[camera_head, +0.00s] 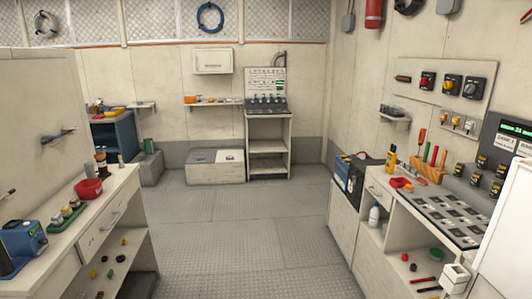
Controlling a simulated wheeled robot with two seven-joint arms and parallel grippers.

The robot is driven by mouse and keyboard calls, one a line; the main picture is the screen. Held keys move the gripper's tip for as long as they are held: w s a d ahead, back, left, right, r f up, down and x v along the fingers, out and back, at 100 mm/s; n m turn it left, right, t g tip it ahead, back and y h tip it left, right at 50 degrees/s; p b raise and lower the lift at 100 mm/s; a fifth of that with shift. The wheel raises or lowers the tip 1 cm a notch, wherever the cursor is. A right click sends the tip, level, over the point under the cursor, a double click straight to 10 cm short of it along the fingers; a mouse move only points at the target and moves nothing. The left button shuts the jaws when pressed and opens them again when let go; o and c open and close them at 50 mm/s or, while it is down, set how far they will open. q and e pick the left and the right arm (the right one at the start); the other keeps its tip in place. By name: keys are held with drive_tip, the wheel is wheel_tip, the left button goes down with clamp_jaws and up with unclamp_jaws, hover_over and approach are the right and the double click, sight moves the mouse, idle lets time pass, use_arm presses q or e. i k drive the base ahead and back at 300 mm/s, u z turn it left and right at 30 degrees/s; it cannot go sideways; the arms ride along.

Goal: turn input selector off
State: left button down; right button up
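Several rotary switches sit on a beige wall panel at the upper right: one with a red knob (426,80), one with a red and yellow face (451,84), and one with a black knob (473,88). More dark knobs with yellow markings (481,161) stand on the grey console at the right edge. No label is readable, so I cannot tell which is the input selector or how it is set. A white part at the lower right looks like my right gripper (455,278); its fingers are not clear, and it is apart from the switches. My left gripper is not in view.
The right counter holds a grey panel (440,212), a wooden tool rack (428,173) and a dark box (352,172).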

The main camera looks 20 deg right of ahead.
sight(470, 88)
drive_tip(key=z, duration=0.15)
drive_tip(key=i, duration=1.8)
drive_tip(key=z, duration=0.7)
drive_tip(key=i, duration=1.9)
drive_tip(key=z, duration=1.8)
drive_tip(key=i, duration=1)
drive_tip(key=z, duration=0.75)
